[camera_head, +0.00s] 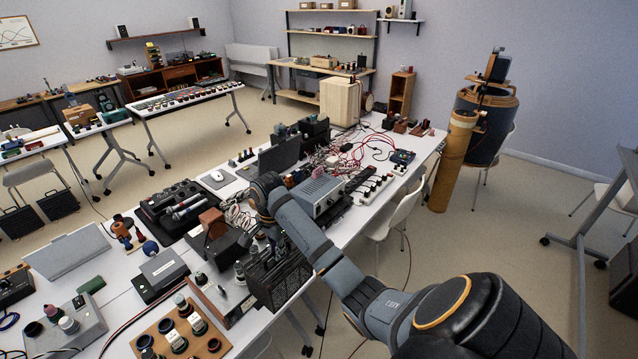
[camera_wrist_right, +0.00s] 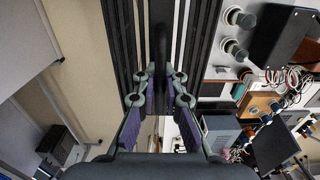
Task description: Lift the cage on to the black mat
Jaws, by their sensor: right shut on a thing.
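The cage (camera_head: 283,281), a black box with thin bars, is at the near edge of the long white table. Its dark bars also fill the top of the right wrist view (camera_wrist_right: 203,35). My right gripper (camera_wrist_right: 159,88) is shut on a bar of the cage. In the head view the arm reaches over the table and the wrist bends down to the cage's top; the fingertips are mostly hidden there. I cannot tell whether the cage's underside touches the table. My left gripper is not in view.
Close left of the cage are a wooden-sided box (camera_head: 222,300) and dark knobs. A black tray with microphones (camera_head: 172,208), a silver amplifier (camera_head: 318,197) and tangled red cables (camera_head: 355,150) crowd the table. A white chair (camera_head: 397,214) stands by its right edge.

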